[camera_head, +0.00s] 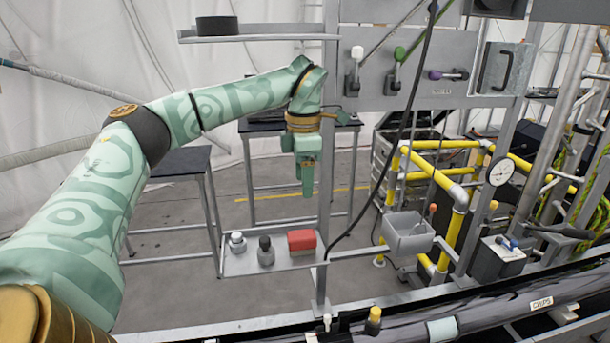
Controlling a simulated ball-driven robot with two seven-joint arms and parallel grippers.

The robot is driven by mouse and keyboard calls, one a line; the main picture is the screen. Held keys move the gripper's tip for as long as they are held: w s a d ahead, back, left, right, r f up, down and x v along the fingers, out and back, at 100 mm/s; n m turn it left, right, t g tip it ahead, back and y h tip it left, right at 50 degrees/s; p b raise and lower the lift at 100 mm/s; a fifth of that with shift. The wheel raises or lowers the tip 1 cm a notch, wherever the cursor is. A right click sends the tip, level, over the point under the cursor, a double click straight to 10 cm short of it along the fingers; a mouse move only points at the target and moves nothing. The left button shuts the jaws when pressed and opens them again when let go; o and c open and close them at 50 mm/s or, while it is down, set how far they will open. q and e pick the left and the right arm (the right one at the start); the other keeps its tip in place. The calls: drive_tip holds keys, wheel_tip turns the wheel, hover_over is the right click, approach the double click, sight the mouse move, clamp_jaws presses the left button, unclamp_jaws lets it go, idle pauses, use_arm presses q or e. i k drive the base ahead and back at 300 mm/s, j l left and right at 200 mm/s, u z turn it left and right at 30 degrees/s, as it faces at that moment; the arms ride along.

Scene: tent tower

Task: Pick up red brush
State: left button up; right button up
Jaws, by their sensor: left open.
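The red brush (302,240) is a small block with a red top and a paler lower part. It lies on a low grey metal shelf (287,262) near the middle of the head view. My left gripper (307,188) points down above the brush and is apart from it. Its jaws are open, and I see nothing between them. My left arm reaches in from the left side. My right gripper is not in view.
A white-capped bottle (237,242) and a dark bottle (265,251) stand left of the brush. A grey post (326,200) rises just right of it. A grey bin (408,234) and yellow pipes (448,200) are farther right. A dark cylinder (217,26) sits on an upper shelf.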

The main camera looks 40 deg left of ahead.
sight(303, 242)
drive_tip(key=k+l, duration=0.75)
drive_tip(key=l, duration=0.2)
